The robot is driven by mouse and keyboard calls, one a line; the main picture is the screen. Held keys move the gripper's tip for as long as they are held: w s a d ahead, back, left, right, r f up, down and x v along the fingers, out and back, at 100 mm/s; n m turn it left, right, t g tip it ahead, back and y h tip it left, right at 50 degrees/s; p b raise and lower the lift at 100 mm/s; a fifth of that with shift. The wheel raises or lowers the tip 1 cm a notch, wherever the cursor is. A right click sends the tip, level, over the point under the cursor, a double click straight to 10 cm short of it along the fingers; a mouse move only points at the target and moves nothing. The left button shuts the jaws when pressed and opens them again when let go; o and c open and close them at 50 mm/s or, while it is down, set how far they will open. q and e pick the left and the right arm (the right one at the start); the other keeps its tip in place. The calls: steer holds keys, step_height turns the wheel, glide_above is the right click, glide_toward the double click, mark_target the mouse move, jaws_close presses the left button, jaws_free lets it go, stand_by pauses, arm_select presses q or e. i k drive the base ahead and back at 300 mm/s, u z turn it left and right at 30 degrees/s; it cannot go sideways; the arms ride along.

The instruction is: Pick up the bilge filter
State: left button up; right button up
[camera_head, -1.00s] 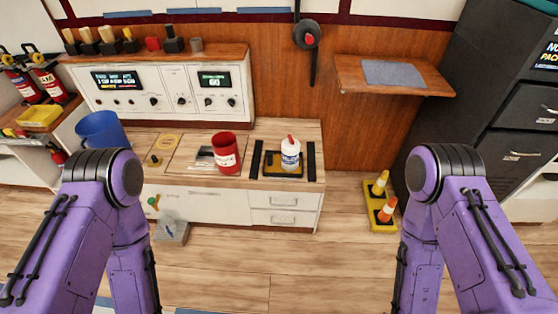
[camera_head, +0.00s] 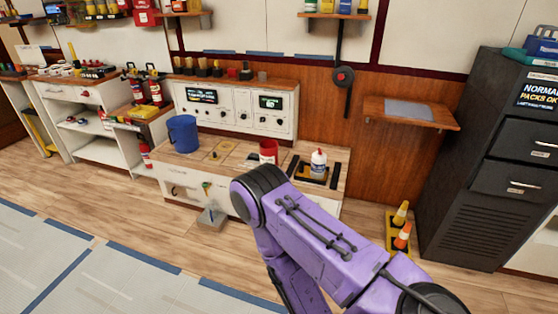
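No object in view has a readable bilge filter label, so I cannot tell which one it is. A white bottle with a red cap and a blue label (camera_head: 318,165) stands upright on a dark pad at the right of the white bench (camera_head: 190,192). A red open-topped can (camera_head: 268,152) stands to its left. A blue bucket (camera_head: 183,134) stands at the bench's left end. One purple arm of mine reaches in from the lower right, across the bench front. Neither of my grippers is in view.
Orange and yellow cones (camera_head: 403,236) stand on the floor right of the bench, before a dark cabinet (camera_head: 490,170). A small grey block (camera_head: 211,218) lies on the floor before the bench. Left shelves hold fire extinguishers (camera_head: 154,86). The floor at left is clear.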

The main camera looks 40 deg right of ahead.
mark_target(319, 165)
steer(key=z, duration=0.15)
steer(key=i, duration=1.1)
steer(key=z, duration=0.6)
steer(key=i, duration=0.95)
steer(key=z, duration=1.5)
steer(key=i, duration=0.75)
steer(key=z, duration=1.05)
steer(key=i, duration=0.55)
steer(key=u, duration=0.1)
